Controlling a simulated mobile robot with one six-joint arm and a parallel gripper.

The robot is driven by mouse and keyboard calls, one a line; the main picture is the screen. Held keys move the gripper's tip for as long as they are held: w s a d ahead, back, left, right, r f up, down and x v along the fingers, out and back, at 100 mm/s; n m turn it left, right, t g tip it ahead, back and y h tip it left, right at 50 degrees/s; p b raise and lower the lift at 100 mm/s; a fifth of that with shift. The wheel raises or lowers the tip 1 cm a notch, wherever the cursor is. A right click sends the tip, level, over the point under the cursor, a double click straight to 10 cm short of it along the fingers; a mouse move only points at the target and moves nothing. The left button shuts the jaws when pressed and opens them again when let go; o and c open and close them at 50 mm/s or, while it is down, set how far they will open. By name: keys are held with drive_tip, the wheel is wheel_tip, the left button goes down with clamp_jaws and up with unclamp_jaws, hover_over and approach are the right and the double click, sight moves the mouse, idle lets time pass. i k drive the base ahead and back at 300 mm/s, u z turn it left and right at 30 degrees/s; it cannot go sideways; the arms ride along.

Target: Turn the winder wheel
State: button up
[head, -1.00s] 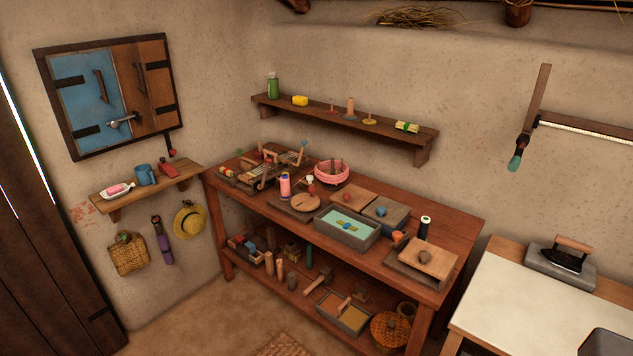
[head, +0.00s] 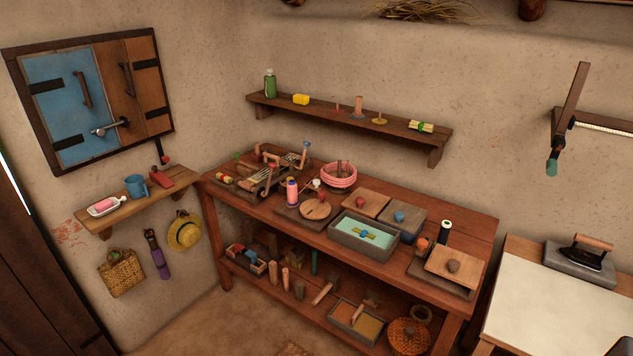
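What looks like the winder wheel is a round wooden disc (head: 315,208) lying flat on a base board on the workbench (head: 455,225). A small dark spot, perhaps a knob or hub, shows on the disc. A pink and orange thread spool (head: 292,192) stands upright just left of the disc. A pink coiled bowl or basket (head: 339,175) sits behind it.
A grey tray with green contents (head: 372,249) and lidded wooden boxes (head: 365,204) stand right of the disc. A lower shelf holds tools and a basket (head: 409,335). A white-topped table (head: 550,315) with an iron (head: 585,253) stands right. Some floor (head: 200,325) is clear.

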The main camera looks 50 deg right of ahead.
sight(315, 208)
drive_tip(key=z, duration=0.2)
drive_tip(key=i, duration=1.25)
drive_tip(key=u, duration=0.25)
